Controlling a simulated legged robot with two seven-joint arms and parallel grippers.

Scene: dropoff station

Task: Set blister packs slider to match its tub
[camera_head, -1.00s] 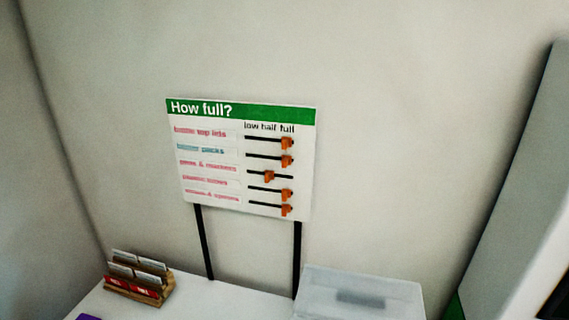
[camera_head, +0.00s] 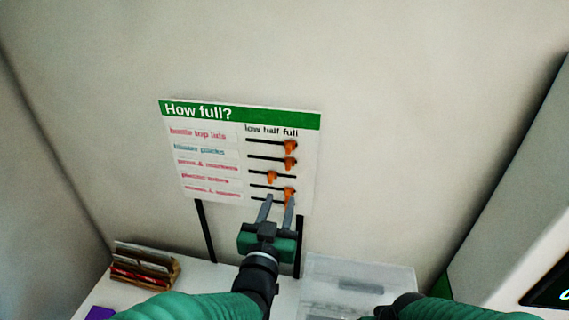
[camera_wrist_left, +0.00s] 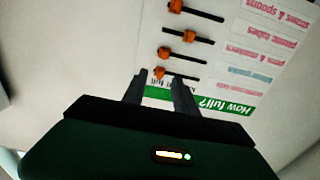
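The "How full?" board (camera_head: 240,150) stands upright on two dark posts, with several rows of labels and orange slider knobs on black tracks. The blister packs label (camera_head: 199,150) is in blue-green print; its orange knob (camera_head: 290,162) is at the right, "full" end. In the left wrist view the board is upside down and the blister packs knob (camera_wrist_left: 166,53) lies beyond the fingertips. My left gripper (camera_head: 279,200) is open and empty, its fingers overlapping the board's lower right part in the head view. It also shows open in the left wrist view (camera_wrist_left: 160,76).
A translucent plastic box (camera_head: 350,275) stands on the white table right of the posts. A wooden holder with cards (camera_head: 143,265) stands at the left, near a purple item (camera_head: 100,313). A plain wall is behind; a grey panel (camera_head: 510,190) rises at the right.

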